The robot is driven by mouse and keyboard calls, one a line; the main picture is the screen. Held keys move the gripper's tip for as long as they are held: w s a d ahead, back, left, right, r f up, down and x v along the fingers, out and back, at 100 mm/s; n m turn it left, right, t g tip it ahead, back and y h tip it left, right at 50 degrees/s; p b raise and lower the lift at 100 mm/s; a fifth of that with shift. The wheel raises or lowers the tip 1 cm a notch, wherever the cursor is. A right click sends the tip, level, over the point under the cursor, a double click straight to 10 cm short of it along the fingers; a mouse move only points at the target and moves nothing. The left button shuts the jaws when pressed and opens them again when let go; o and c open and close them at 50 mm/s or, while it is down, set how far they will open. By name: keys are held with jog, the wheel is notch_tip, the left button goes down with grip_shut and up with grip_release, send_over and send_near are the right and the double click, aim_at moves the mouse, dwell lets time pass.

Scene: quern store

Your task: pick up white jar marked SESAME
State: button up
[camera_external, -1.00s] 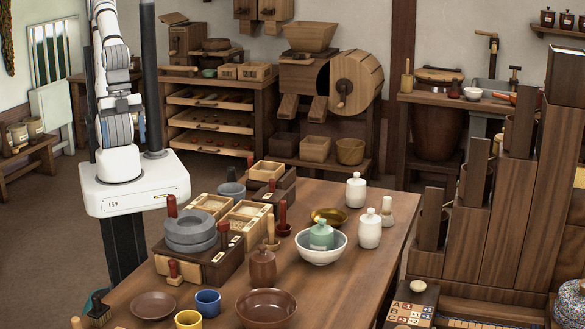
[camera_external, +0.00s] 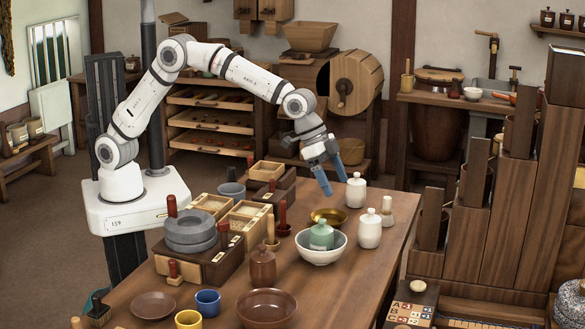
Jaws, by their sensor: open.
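Two white lidded jars stand on the wooden table: one farther back (camera_external: 356,192) and one nearer (camera_external: 369,231). No marking is legible on either, so I cannot tell which is SESAME. My gripper (camera_external: 335,186), with blue fingers, is open and empty. It points down and appears just left of the farther white jar in the picture, above the brass dish. I cannot judge its exact distance from the jar.
A brass dish (camera_external: 329,216) and a white bowl (camera_external: 321,256) holding a green jar (camera_external: 321,236) crowd the white jars. A pale pestle-like piece (camera_external: 387,211) stands to their right. Quern stones (camera_external: 190,229) and brown pottery fill the table's left and front.

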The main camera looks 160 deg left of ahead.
jog(key=n, duration=0.1)
send_over(369, 209)
jog(key=s+d, duration=0.1)
jog(key=s, duration=0.2)
notch_tip(369, 209, down, 6)
jog(key=shift+y, duration=0.4)
jog(key=x, duration=0.4)
jog(key=d+x, duration=0.1)
jog(key=x, duration=0.1)
jog(key=shift+w, duration=0.3)
jog(key=shift+w+a+f, duration=0.2)
jog(key=shift+a+f, duration=0.1)
jog(key=shift+f, duration=0.25)
jog(key=shift+c, duration=0.3)
jog(key=shift+r, duration=0.1)
jog(key=c, duration=1.6)
